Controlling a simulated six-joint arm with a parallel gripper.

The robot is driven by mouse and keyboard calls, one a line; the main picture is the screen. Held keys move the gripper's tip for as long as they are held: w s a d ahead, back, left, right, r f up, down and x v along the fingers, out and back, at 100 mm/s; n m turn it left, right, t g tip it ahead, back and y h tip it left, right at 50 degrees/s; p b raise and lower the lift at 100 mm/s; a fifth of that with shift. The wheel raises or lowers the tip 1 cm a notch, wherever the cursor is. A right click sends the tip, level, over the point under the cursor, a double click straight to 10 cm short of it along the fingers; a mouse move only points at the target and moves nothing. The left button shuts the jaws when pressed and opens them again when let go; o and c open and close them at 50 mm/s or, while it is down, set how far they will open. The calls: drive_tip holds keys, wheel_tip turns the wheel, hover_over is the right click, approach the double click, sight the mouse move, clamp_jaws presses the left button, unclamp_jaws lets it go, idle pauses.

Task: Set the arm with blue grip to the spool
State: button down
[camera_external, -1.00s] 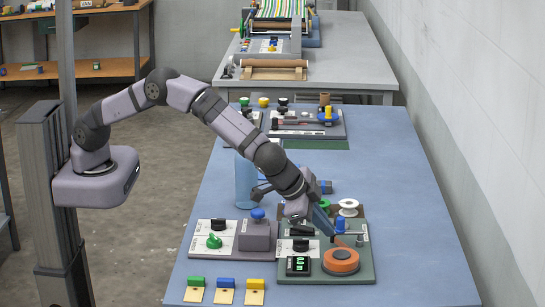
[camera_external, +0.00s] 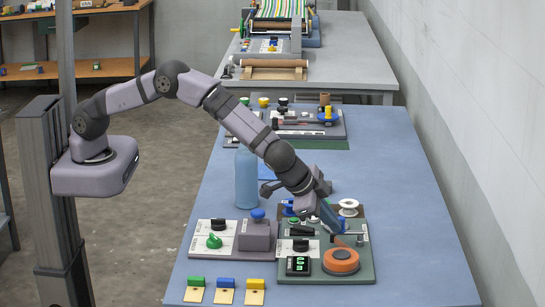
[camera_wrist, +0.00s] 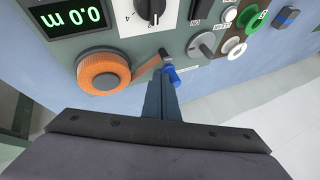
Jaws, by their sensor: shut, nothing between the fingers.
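The orange spool (camera_external: 341,260) sits on the green-grey panel (camera_external: 290,275) at the front right; it also shows in the wrist view (camera_wrist: 103,73). In the wrist view a thin brown arm (camera_wrist: 147,66) runs from beside the spool to a dark end piece, with a blue grip (camera_wrist: 172,75) next to it. Whether the arm touches the spool I cannot tell. My gripper (camera_wrist: 161,80) is shut and empty, its tips right beside the blue grip, on its left. In the external view my gripper (camera_external: 338,225) hides most of the blue grip.
A digital display (camera_external: 298,265) and a black knob (camera_wrist: 150,10) sit near the spool. A white spool (camera_external: 348,206) stands behind. A grey box with a blue button (camera_external: 257,214) and a tall blue bottle (camera_external: 246,178) stand to the left. The table's right side is clear.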

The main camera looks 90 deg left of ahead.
drive_tip(key=shift+a, duration=0.1)
drive_tip(key=shift+s+a+m+b, duration=0.1)
drive_tip(key=shift+a+m+b, duration=0.05)
drive_tip(key=shift+m+b, duration=0.2)
drive_tip(key=shift+a+h, duration=0.15)
drive_tip(key=shift+h, duration=0.15)
drive_tip(key=shift+s+a+m+t+h+b, duration=0.2)
drive_tip(key=shift+a+m+t+h+b, duration=0.2)
drive_tip(key=shift+a+m+b, duration=0.4)
drive_tip(key=shift+s+a+r+m+h, duration=0.15)
drive_tip(key=shift+a+m+h, duration=0.3)
drive_tip(key=shift+m, duration=0.3)
drive_tip(key=shift+a+m+h+p, duration=0.65)
drive_tip(key=shift+m+p, duration=0.15)
drive_tip(key=shift+m, duration=0.3)
drive_tip(key=shift+w+a+p, duration=0.3)
drive_tip(key=shift+w+a, duration=0.05)
drive_tip(key=shift+a, duration=0.4)
drive_tip(key=shift+a, duration=0.2)
